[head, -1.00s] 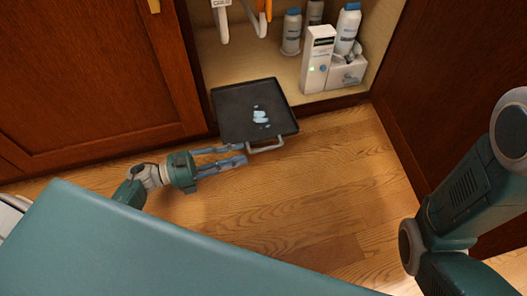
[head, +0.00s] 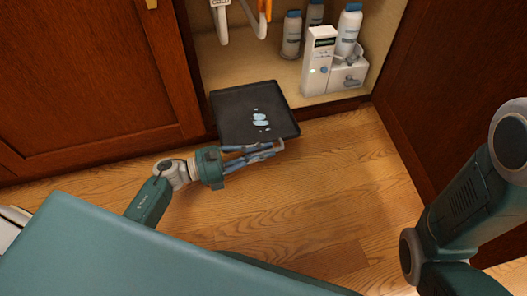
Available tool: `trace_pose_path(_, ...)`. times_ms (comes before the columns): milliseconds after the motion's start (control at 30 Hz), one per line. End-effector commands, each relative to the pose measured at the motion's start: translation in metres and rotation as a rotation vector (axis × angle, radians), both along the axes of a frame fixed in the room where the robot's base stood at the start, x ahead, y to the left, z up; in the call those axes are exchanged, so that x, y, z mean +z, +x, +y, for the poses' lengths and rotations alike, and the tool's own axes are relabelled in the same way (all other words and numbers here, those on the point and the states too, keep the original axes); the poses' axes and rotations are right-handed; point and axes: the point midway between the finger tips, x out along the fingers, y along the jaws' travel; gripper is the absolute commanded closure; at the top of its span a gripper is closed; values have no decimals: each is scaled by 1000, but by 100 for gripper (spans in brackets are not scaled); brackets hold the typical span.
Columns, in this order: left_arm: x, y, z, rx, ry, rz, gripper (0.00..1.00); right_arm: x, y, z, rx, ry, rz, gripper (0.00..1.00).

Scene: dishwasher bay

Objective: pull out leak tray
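The leak tray (head: 232,115) is a dark, shallow square tray with pale bluish puddles on it. It juts out over the front edge of the open cabinet's floor. Its grey handle (head: 279,146) is on the near side, mostly covered by my fingers. My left gripper (head: 266,152) reaches in from the left, with its fingers closed together on the handle. My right arm shows at the right edge, but its gripper is out of the picture.
Inside the cabinet, a white box-shaped device (head: 318,62) and several bottles (head: 291,35) stand behind and right of the tray. White and orange pipes (head: 222,25) hang above. Brown cabinet doors flank the opening. The wooden floor (head: 320,190) in front is clear.

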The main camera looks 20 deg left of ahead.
Motion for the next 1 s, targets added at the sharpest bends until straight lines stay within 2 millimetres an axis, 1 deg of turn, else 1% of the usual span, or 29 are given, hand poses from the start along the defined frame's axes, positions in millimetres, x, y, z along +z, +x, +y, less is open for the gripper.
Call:
trace_pose_path(33,-2,-1,0,0,0,5,100,0,0,0,0,0,0,60)
trace_pose_path(267,-3,-3,-1,0,0,9,100,1,0,0,0,0,0,60)
trace_pose_path(367,-2,-16,-9,-1,-3,14,100,8,0,0,0,0,1,60)
trace_pose_path(500,-2,-42,-26,-1,-3,16,100,19,0,0,0,0,1,60)
trace_pose_path(633,-4,-57,-36,-1,0,14,100,23,0,0,0,0,1,60)
trace_pose_path(733,-5,-61,-39,0,0,15,100,23,0,0,0,0,1,60)
trace_pose_path(967,-7,-61,-38,0,1,15,100,22,1,0,-1,0,1,60)
trace_pose_path(1000,-7,-61,-38,0,2,16,86,22,1,0,-1,0,1,60)
